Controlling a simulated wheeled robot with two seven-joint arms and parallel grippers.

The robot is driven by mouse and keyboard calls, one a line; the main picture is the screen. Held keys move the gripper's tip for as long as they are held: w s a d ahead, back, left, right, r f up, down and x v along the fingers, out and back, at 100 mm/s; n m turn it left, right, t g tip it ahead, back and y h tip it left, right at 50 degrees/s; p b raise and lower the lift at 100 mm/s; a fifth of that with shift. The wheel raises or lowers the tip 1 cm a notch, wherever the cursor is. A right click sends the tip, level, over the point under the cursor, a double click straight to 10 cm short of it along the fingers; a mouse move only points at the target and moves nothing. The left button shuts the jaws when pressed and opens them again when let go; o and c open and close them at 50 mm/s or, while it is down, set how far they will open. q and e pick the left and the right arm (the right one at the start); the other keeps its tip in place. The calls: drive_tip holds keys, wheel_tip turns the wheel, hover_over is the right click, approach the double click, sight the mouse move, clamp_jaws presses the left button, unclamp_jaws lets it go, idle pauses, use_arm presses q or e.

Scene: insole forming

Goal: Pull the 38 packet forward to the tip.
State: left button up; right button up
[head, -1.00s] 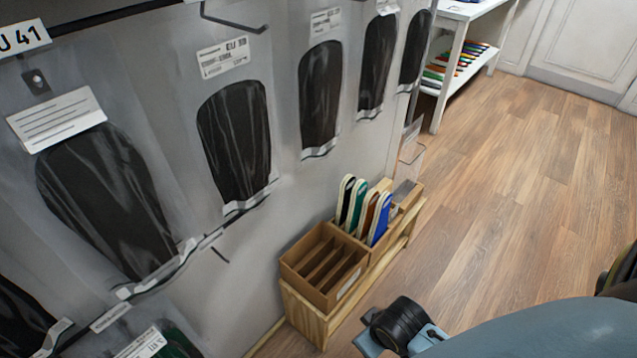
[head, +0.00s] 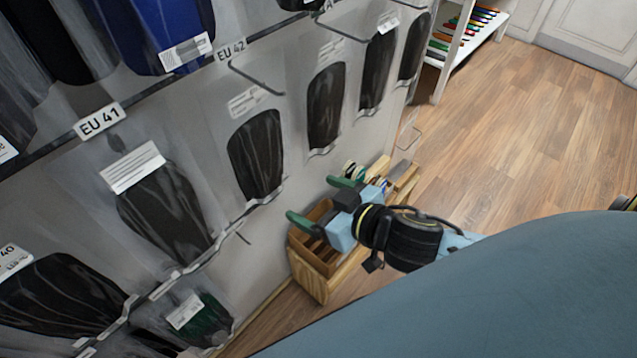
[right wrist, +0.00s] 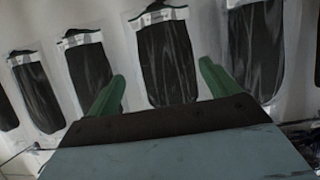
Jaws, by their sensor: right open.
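Clear packets with dark insoles hang on hooks along the wall rack; I cannot read a 38 on any of them. One packet (head: 255,155) hangs left of my right gripper (head: 322,203) in the head view. My right gripper has green fingers, open and empty, apart from the packets and above the wooden box. In the right wrist view, a packet (right wrist: 167,65) shows between the open fingers, beyond them, with others to either side. My left gripper is not in view.
Rail tags read EU 41 (head: 100,121) and EU 42 (head: 231,50). A wooden box (head: 312,283) stands by the wall below my right gripper. A white shelf (head: 446,75) with colourful insoles stands at the back. The wooden floor (head: 530,130) is clear.

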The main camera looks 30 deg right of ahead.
sight(270, 179)
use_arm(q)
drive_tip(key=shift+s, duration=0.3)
use_arm(e)
drive_tip(key=shift+a+r, duration=0.15)
drive_tip(key=shift+r, duration=0.1)
drive_tip(key=b+x, duration=0.1)
drive_tip(key=x, duration=1)
drive_tip(key=shift+w+a+f, duration=0.15)
drive_tip(key=shift+w+a, duration=0.05)
drive_tip(key=shift+w, duration=0.15)
drive_tip(key=shift+w+a+f, duration=0.25)
drive_tip(key=shift+w+f, duration=0.05)
drive_tip(key=shift+w, duration=0.35)
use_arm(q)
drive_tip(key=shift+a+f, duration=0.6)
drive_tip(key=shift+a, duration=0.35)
use_arm(e)
drive_tip(key=c, duration=1.1)
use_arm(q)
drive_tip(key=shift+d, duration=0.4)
use_arm(e)
drive_tip(key=shift+s, duration=0.1)
